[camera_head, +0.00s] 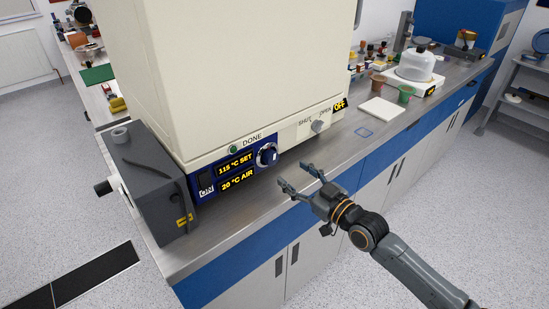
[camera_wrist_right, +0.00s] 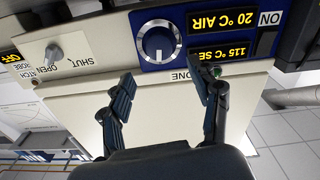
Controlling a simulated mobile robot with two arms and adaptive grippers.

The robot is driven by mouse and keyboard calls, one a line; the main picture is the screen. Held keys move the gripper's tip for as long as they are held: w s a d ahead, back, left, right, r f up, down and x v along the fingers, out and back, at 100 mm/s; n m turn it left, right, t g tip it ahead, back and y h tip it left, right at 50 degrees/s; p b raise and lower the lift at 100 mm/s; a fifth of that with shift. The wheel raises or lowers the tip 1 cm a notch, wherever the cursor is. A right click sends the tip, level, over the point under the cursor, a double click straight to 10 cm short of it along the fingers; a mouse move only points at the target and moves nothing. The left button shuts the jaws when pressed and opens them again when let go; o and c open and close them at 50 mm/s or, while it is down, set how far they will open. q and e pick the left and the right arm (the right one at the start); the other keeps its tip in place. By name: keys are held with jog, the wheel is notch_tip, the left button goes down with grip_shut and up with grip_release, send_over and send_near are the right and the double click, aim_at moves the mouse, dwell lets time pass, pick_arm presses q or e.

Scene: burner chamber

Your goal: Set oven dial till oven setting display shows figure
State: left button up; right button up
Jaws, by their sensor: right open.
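The cream oven (camera_head: 235,60) has a blue control panel at its lower front. Its round oven dial (camera_head: 267,155) is dark with a pale mark. Beside it the oven setting display (camera_head: 235,163) reads 115 °C SET, above an air display (camera_head: 237,180) reading 20 °C AIR. My right gripper (camera_head: 297,177) is open and empty, to the right of the dial and apart from it. In the upside-down right wrist view, the dial (camera_wrist_right: 158,42) shows just beyond the open right gripper (camera_wrist_right: 163,84), roughly between its fingers. The setting display (camera_wrist_right: 222,53) is partly hidden there by a finger. My left gripper is not in view.
A grey box-shaped unit (camera_head: 150,185) stands left of the panel. A shut/open latch knob (camera_head: 317,126) and an OFF display (camera_head: 340,104) lie to its right. A white slab (camera_head: 381,109), cups and a domed cover (camera_head: 416,65) stand further along the bench.

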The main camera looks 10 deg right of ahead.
aim_at(274, 159)
jog(key=x, duration=0.8)
jog(key=shift+w+a+p, duration=0.25)
jog(key=shift+w+p, duration=0.05)
jog(key=shift+w, duration=0.05)
jog(key=c, duration=1.2)
jog(key=shift+o, duration=0.2)
jog(key=shift+d+m+b, duration=0.1)
jog(key=shift+m+b, duration=0.4)
jog(key=shift+m, duration=1.1)
jog(key=o, duration=1.2)
jog(key=shift+c, duration=0.2)
